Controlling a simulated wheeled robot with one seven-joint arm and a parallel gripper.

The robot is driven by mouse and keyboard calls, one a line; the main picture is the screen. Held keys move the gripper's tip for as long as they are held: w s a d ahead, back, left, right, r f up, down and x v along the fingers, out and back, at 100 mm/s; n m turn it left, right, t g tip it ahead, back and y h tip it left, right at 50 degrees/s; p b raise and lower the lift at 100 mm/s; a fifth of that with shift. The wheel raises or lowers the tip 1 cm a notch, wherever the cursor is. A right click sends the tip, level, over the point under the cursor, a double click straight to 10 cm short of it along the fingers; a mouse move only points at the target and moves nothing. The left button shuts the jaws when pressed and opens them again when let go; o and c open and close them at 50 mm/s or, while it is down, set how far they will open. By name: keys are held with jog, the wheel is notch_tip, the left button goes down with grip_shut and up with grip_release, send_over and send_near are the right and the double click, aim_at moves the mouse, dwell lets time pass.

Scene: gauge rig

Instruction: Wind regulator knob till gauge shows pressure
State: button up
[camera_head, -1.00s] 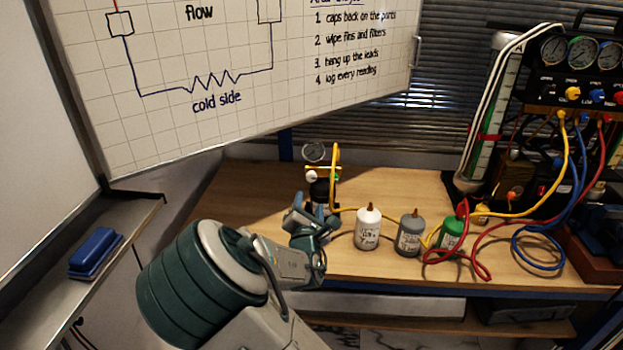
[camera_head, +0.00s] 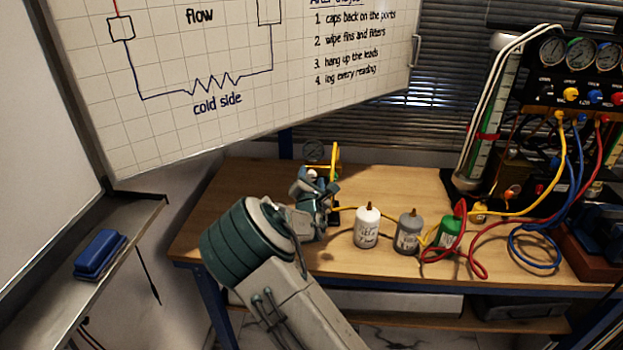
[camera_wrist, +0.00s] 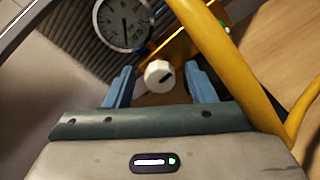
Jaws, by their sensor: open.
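The white regulator knob (camera_wrist: 158,76) with a dark mark shows in the wrist view between the two blue fingers of my gripper (camera_wrist: 160,88). The fingers are open, with a gap on each side of the knob. The gauge (camera_head: 314,151) shows above the gripper, and the knob (camera_head: 311,173) is partly visible.
A yellow hose (camera_wrist: 225,60) runs close along the gripper's right side. White (camera_head: 367,228), grey (camera_head: 408,232) and green (camera_head: 449,234) bottles stand on the wooden bench (camera_head: 390,188) to the right. A manifold with gauges (camera_head: 580,75) and coloured hoses is farther right.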

jog(key=c, duration=1)
jog(key=shift+f+b, duration=0.15)
jog(key=shift+b, duration=0.25)
